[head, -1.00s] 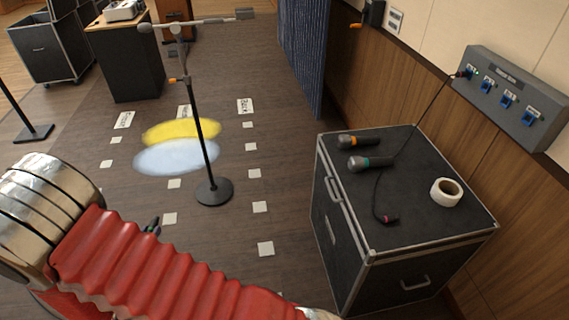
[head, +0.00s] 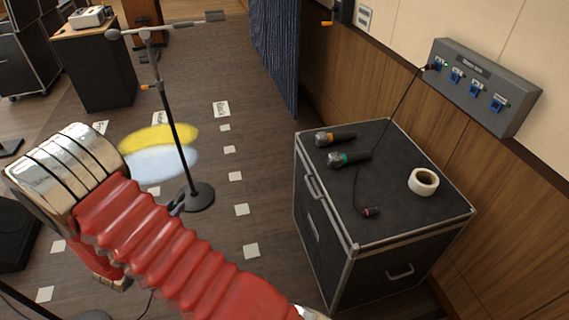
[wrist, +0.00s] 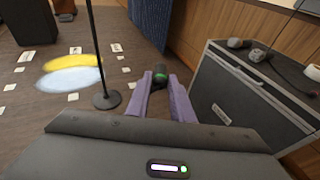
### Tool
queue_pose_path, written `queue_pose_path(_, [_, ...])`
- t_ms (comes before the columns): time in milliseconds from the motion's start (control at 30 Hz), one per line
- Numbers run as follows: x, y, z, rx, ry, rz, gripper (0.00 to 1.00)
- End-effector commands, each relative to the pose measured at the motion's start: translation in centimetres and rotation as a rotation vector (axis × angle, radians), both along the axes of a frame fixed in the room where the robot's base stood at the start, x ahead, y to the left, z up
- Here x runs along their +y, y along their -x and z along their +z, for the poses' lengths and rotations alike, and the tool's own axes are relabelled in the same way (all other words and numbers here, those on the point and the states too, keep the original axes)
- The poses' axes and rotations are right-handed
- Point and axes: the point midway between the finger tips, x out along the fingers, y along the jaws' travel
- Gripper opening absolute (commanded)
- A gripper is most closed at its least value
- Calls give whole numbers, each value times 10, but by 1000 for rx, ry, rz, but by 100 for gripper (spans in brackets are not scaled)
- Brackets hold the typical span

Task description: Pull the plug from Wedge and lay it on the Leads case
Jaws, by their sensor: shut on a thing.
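My gripper (wrist: 163,82) is shut on a dark plug (wrist: 160,71) with a green ring, held between its purple fingers above the floor. In the head view my gripper (head: 177,208) shows only partly behind my arm, near the microphone stand's base. The Leads case (head: 400,150) is a black, metal-edged case at the right; it also shows at the right of the wrist view (wrist: 225,96), to the right of my gripper and apart from it. A black wedge speaker (head: 14,236), probably Wedge, is cut by the left edge; its socket is not visible.
On the case lie an orange-banded microphone (head: 335,138), a teal-banded microphone (head: 348,158), a red-tipped cable end (head: 371,211) and a tape roll (head: 423,181). A microphone stand (head: 197,197) stands left of the case. A wall box (head: 480,85) holds blue sockets.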

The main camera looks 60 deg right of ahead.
Motion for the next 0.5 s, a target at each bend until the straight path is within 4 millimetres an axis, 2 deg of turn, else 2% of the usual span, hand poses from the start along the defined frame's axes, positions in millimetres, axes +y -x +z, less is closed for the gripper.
queue_pose_path(33, [-20,3,-1,-1,0,-38,0])
queue_pose_path(100, [-45,8,-1,-1,0,-83,0])
queue_pose_path(267, [-100,22,-3,-1,0,-185,0])
queue_pose_path(500, [-181,55,-6,0,0,-338,0])
